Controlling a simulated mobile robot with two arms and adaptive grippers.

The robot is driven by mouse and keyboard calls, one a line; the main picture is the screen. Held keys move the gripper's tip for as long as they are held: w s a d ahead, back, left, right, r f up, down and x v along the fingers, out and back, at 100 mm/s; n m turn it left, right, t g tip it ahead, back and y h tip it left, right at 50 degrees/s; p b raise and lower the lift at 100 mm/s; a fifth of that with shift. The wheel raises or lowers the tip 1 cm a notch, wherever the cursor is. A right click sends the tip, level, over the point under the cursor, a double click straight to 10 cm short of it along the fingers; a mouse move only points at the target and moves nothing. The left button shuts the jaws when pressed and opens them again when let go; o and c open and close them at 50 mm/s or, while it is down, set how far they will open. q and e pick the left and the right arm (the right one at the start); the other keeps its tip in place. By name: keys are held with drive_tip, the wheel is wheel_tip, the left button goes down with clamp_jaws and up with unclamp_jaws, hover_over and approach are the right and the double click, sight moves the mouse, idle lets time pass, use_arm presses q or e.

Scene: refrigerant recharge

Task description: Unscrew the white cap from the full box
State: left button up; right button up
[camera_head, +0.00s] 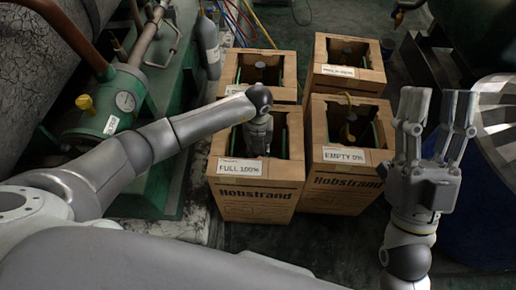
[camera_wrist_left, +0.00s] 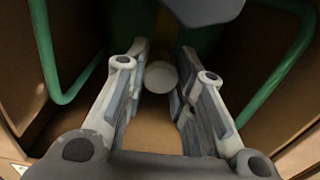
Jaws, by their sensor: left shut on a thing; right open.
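The full box (camera_head: 252,195) is a brown carton labelled "FULL 100%" at the front, with an open top. My left arm reaches down into it, and my left gripper (camera_head: 257,148) is inside the opening. In the left wrist view the white cap (camera_wrist_left: 161,77) sits between the two fingertips, and my left gripper (camera_wrist_left: 160,85) is shut on it. The head view hides the cap behind my wrist and the carton. My right gripper (camera_head: 438,112) is open and empty, pointing up, to the right of the boxes.
The box labelled "EMPTY 0%" (camera_head: 344,188) stands right beside the full box. Two more cartons stand behind, at back left (camera_head: 288,68) and back right (camera_head: 349,48). Green machinery with a gauge (camera_head: 125,101) is at left. Green bars (camera_wrist_left: 45,45) flank the gripper inside the box.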

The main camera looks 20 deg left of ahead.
use_arm(q)
drive_tip(key=shift+c, duration=1)
drive_tip(key=shift+n, duration=0.4)
drive_tip(key=shift+n+p, duration=1.2)
drive_tip(key=shift+n, duration=0.2)
use_arm(e)
drive_tip(key=w+f+g+h, duration=0.2)
drive_tip(key=w+f+g, duration=0.3)
drive_tip(key=f, duration=0.4)
drive_tip(key=shift+g+h, duration=0.3)
drive_tip(key=shift+g, duration=0.3)
drive_tip(key=shift+w+a+r, duration=0.1)
drive_tip(key=shift+w, duration=0.1)
